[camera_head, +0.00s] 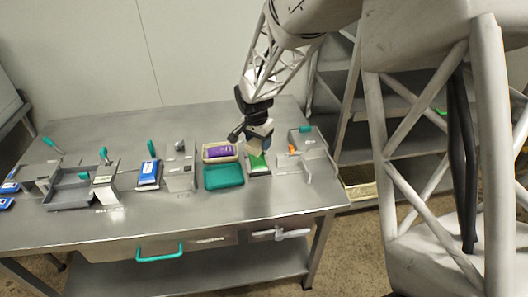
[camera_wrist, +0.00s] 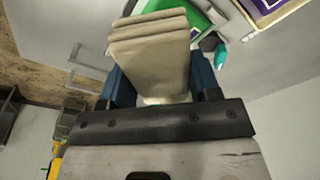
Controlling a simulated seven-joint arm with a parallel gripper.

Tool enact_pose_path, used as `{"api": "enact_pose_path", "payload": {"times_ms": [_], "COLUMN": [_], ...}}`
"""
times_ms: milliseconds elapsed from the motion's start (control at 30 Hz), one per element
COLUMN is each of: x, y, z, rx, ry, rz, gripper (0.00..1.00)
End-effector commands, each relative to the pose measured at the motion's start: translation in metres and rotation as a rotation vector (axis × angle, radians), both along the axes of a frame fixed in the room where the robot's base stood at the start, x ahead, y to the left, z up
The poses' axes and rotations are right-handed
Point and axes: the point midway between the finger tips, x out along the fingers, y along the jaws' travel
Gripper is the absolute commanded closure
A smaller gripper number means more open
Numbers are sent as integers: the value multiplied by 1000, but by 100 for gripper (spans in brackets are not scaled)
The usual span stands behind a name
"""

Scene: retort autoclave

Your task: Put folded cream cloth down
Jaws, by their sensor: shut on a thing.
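My gripper (camera_head: 258,131) is over the right part of the steel table (camera_head: 150,222). In the wrist view, the blue fingers of my gripper (camera_wrist: 160,88) are shut on the folded cream cloth (camera_wrist: 150,45), one on each side. The cloth shows stacked folds at its far end. In the head view the cloth (camera_head: 253,147) is small, partly hidden by the gripper, and hangs just above a green-and-white item (camera_head: 258,162). That green item (camera_wrist: 205,17) also shows behind the cloth in the wrist view. I cannot tell the exact gap beneath the cloth.
A cream tray with a purple packet (camera_head: 219,152) and a teal tray (camera_head: 224,178) are left of the gripper. A grey bracketed fixture (camera_head: 318,165) with a small orange thing stands right. A blue packet (camera_head: 149,173) and grey tray (camera_head: 72,197) lie farther left. The table's front strip is bare.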

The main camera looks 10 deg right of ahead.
Motion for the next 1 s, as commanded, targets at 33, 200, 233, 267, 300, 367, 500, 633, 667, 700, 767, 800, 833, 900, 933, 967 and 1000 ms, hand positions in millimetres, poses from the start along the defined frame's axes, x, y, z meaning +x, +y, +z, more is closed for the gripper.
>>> {"api": "enact_pose_path", "payload": {"times_ms": [33,200,233,267,300,367,500,633,667,700,767,800,833,900,933,967,1000], "x": [2,17,21,25,31,41,64,85,89,94,101,105,107,111,112,113,114], "y": [-2,-11,-14,-17,-21,-28,-46,-64,-68,-73,-79,-82,-84,-88,-89,-90,-91], "z": [-1,-1,-2,-2,-3,-4,-7,-11,-12,-13,-14,-14,-15,-16,-16,-16,-16], "rx": [0,1,1,1,2,2,3,2,2,2,2,1,0,0,0,0,-1], "ry": [1,1,1,2,3,3,3,3,3,3,1,0,0,1,0,-1,-1], "rz": [5,47,58,71,91,121,200,274,288,306,331,346,356,372,377,380,384], "gripper": [66,66,66,66,66,66,66,66,66,66,66,66,66,66,66,66,66]}}
